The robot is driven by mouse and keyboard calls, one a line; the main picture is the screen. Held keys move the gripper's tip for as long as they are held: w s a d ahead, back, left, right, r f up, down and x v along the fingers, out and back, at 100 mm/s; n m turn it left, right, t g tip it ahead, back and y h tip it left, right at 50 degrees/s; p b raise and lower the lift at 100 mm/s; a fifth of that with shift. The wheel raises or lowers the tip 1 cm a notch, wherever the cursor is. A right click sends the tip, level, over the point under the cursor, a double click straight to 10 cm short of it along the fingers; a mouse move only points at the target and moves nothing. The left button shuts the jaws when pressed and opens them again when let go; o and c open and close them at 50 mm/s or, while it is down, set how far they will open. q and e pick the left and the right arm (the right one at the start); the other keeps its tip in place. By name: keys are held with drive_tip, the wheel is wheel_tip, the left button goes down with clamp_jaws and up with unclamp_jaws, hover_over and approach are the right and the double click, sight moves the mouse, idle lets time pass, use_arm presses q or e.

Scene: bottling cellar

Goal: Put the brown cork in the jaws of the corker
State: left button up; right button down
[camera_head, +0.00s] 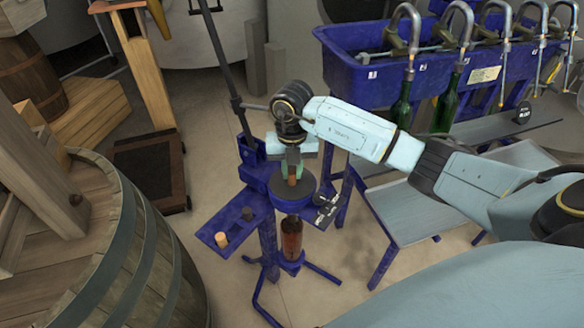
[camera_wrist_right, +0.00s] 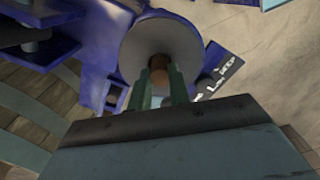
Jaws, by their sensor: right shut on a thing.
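The corker is a blue floor stand with a grey round top (camera_head: 283,200) and a long dark lever (camera_head: 222,62). My right gripper (camera_head: 292,172) points down over this round top, its greenish fingers shut on the brown cork (camera_head: 292,181). In the right wrist view the brown cork (camera_wrist_right: 159,76) shows between the fingertips (camera_wrist_right: 160,88), in front of the grey disc (camera_wrist_right: 150,38). I cannot tell whether the cork touches the disc or sits in an opening. The jaws themselves are not clearly visible. My left gripper is out of view.
A blue side tray (camera_head: 232,229) holds a light cork (camera_head: 221,239) and a dark cork (camera_head: 247,213). A reddish-brown bottle (camera_head: 291,238) stands under the corker top. A barrel (camera_head: 110,240) is at left. A blue filler trough (camera_head: 350,75) with green bottles stands behind right.

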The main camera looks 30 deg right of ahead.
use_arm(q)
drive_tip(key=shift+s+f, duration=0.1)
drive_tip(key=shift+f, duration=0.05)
use_arm(e)
drive_tip(key=shift+f, duration=0.25)
drive_tip(key=c, duration=1.2)
unclamp_jaws()
drive_tip(key=shift+c, duration=0.2)
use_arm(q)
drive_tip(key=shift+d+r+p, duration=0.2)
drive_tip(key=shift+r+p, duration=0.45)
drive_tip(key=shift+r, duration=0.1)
use_arm(e)
wheel_tip(320, 180, up, 14)
drive_tip(key=shift+f, duration=0.25)
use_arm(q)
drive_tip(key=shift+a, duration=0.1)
